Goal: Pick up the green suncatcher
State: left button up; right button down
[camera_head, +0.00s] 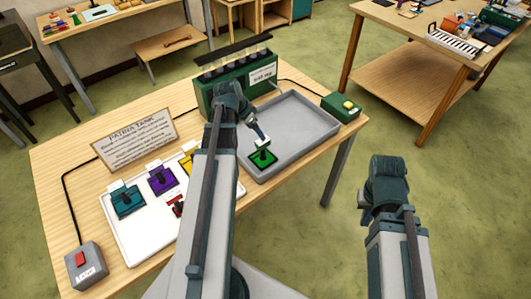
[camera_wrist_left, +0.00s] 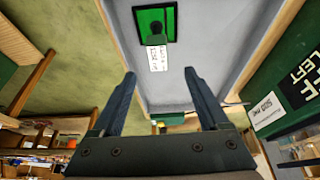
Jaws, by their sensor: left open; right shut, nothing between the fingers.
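The green suncatcher (camera_head: 262,159) lies in the grey tray (camera_head: 312,148), near its left front side. A dark knob and a white tag show on it in the left wrist view (camera_wrist_left: 168,31). My left gripper (camera_head: 260,133) is just behind the suncatcher in the head view, and my left arm hides part of it. In the left wrist view the fingers (camera_wrist_left: 160,74) are spread with nothing between them, and the suncatcher is beyond their tips. My right gripper (camera_head: 367,217) is shut and empty, off the table's right side.
A white tray (camera_head: 120,243) at left holds teal (camera_head: 127,203), purple (camera_head: 162,182), yellow and red pieces, partly behind my arm. A green tank (camera_head: 215,94) stands behind the grey tray. A sign (camera_head: 136,140), a red-button box (camera_head: 86,266) and a yellow-button box (camera_head: 341,107) are on the table.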

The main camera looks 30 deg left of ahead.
aim_at(265, 147)
pick_arm(q)
jog(key=b+x, duration=0.6)
jog(key=x, duration=0.2)
jog(key=shift+b, duration=0.4)
jog(key=shift+f, duration=0.1)
jog(key=b+x, duration=0.4)
jog(key=shift+s+f+b, duration=0.3)
jog(key=shift+f+b, duration=0.05)
jog(key=shift+f, duration=0.05)
jog(key=shift+w+d+f, duration=0.1)
jog(key=shift+w+f, duration=0.1)
jog(key=shift+f, duration=0.05)
jog(key=shift+r, duration=0.1)
grip_shut()
